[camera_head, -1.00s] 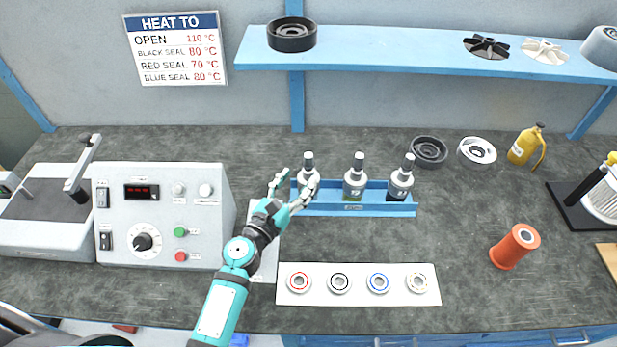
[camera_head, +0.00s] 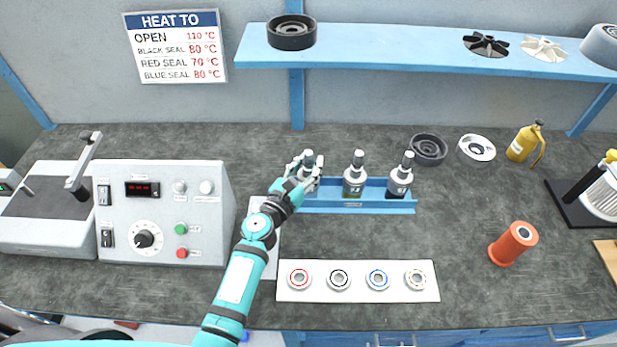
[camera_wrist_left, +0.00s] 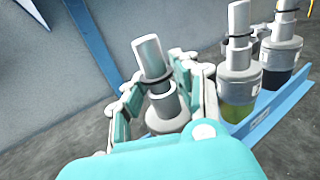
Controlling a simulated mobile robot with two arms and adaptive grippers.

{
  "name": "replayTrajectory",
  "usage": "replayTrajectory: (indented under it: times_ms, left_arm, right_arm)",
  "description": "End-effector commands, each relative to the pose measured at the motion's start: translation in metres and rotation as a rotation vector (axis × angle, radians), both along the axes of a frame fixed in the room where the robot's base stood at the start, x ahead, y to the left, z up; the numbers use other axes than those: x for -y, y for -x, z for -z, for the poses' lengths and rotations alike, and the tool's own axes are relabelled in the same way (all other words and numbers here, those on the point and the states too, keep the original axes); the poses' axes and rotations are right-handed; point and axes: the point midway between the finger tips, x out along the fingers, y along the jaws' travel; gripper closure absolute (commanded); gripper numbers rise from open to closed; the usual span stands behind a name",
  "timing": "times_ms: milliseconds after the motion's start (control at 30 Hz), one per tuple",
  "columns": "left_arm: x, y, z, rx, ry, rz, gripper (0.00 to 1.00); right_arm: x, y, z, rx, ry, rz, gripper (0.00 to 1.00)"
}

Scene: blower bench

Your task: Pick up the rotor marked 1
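Three grey rotors with upright shafts stand in a blue rack (camera_head: 350,209): a left one (camera_head: 308,158), a middle one (camera_head: 354,178) and a right one (camera_head: 399,178). Their marks are too small to read surely, and the left one's is hidden. My left gripper (camera_head: 303,170) is at the left rotor, with its fingers on both sides of it. In the left wrist view the left rotor (camera_wrist_left: 166,108) stands between the fingers of the left gripper (camera_wrist_left: 160,85). A gap shows on its left side, so the fingers look open. My right gripper is not in view.
A grey control box (camera_head: 160,215) stands left of my arm. A white mat (camera_head: 358,295) with several ring bearings lies in front of the rack. An orange cylinder (camera_head: 512,243) stands at right. Black and white rings and a yellow bottle (camera_head: 525,142) are behind. A blue shelf (camera_head: 400,48) hangs above.

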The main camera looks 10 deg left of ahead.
Motion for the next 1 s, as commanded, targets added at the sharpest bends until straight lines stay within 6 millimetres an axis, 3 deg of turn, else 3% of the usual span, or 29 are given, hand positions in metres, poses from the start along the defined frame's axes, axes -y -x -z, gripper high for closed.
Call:
replayTrajectory:
  times_ms: [33,200,767,1000]
  left_arm:
    - [0.0,0.0,0.0,0.0,0.0,0.0,0.8]
    - [0.0,0.0,0.0,0.0,0.0,0.0,1.0]
    - [0.0,-0.001,-0.005,0.005,0.003,0.001,1.0]
    - [0.0,-0.001,-0.018,0.006,0.003,0.001,1.0]
  right_arm:
    - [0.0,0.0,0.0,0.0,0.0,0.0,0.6]
    - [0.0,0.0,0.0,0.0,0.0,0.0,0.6]
    - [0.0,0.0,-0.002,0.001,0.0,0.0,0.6]
    - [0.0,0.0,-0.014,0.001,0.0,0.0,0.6]
